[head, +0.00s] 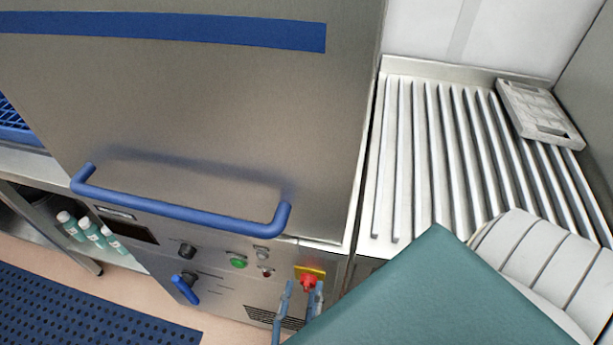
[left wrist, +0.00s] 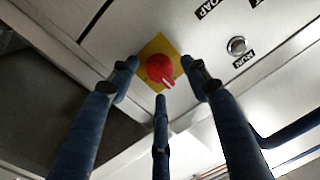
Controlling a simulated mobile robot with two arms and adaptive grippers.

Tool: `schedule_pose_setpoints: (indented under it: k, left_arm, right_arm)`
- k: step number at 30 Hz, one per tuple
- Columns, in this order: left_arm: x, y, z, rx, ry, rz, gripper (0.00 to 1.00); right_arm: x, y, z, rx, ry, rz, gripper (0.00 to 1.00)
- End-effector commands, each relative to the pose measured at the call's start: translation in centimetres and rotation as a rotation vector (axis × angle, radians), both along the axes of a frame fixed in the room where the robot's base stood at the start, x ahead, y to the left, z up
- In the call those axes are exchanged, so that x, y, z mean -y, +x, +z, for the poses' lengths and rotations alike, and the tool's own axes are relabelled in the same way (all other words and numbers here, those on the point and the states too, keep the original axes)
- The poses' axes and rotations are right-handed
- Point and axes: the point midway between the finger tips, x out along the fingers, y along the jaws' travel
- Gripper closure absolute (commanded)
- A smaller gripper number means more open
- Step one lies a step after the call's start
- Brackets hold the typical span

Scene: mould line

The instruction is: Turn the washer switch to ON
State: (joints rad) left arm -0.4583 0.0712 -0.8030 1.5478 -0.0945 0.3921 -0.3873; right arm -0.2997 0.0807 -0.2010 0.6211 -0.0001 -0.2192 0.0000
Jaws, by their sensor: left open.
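The washer switch (head: 308,281) is a red rotary knob on a yellow square plate, at the lower right of the washer's front panel. In the left wrist view the red knob (left wrist: 160,68) is near the upper middle, with a white pointer mark towards its lower right. My left gripper (head: 302,288) is open in front of the switch. In the left wrist view its blue fingers (left wrist: 160,76) are spread around the knob, two at the sides and one below. I cannot tell whether any finger touches it. My right gripper is not in view.
The steel washer door has a blue bar handle (head: 185,208) above the panel. A green button (head: 238,263), a black knob (head: 187,250) and a blue lever (head: 186,289) are left of the switch. A ribbed steel draining table (head: 440,150) stands to the right, with a grey tray-like block (head: 540,112).

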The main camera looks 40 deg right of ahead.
Motion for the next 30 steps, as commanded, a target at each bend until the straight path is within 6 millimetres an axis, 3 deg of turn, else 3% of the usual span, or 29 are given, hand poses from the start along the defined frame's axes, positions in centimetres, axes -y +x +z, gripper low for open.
schedule_pose_setpoints:
  k: [13, 14, 18, 21, 30]
  left_arm:
    - [1.04, 1.01, -0.08, -0.001, 0.002, -0.001, 0.53]
    - [1.04, 1.01, -0.08, -0.001, 0.002, -0.001, 0.55]
    - [1.03, 1.01, -0.07, -0.001, 0.001, 0.000, 0.82]
    - [1.03, 1.01, -0.04, -0.001, 0.001, 0.000, 0.97]
    - [1.04, 1.02, 0.09, 0.018, 0.013, 0.000, 0.98]
  right_arm:
    - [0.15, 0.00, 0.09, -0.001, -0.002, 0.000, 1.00]
    - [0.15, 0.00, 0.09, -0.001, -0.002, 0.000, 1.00]
    - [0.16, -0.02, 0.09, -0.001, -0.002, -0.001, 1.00]
    - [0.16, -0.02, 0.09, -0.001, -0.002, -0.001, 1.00]
    - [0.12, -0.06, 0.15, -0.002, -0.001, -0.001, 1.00]
